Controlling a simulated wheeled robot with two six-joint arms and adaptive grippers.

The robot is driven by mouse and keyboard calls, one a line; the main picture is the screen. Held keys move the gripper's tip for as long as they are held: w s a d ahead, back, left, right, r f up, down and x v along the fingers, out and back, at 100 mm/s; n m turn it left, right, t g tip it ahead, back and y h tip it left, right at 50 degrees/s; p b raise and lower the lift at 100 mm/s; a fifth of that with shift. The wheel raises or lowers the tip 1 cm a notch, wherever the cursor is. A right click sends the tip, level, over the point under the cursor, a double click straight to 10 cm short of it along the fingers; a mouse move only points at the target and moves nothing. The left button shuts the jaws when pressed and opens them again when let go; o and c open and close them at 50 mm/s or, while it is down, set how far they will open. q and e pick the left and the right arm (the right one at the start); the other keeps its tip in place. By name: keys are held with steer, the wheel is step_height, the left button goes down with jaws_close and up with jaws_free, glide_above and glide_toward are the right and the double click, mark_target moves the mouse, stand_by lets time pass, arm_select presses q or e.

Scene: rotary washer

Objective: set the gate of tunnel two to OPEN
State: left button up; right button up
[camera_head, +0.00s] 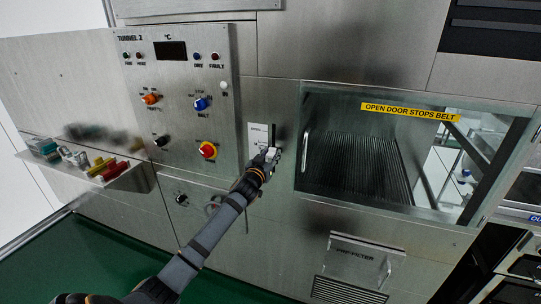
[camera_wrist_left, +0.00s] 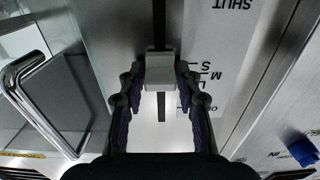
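The gate slider of tunnel two has a white label plate (camera_head: 259,135) and a dark vertical slot, left of the belt window in the head view. Small print on the plate's upper part seems to read OPEN. In the left wrist view the plate (camera_wrist_left: 215,55) appears upside down, with SHUT at the picture's top and small letters lower. A pale block-shaped knob (camera_wrist_left: 160,70) sits on the slot, near the small letters. My left gripper (camera_head: 269,155) is at this knob, its fingertips closed in on both sides of it. My right gripper is not in view.
The TUNNEL 2 panel (camera_head: 178,100) with knobs and lamps is left of the slider. The window (camera_head: 375,150) with a metal handle (camera_head: 304,155) is close on the right. A shelf (camera_head: 125,178) with small coloured items juts out at the left.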

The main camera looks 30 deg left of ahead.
mark_target(274, 132)
arm_select(q)
jaws_close()
steer(key=shift+r, duration=0.1)
step_height(274, 132, up, 8)
steer(key=p, duration=0.5)
steer(key=shift+f, duration=0.25)
steer(key=o, duration=0.5)
jaws_free()
steer(key=shift+f, duration=0.1)
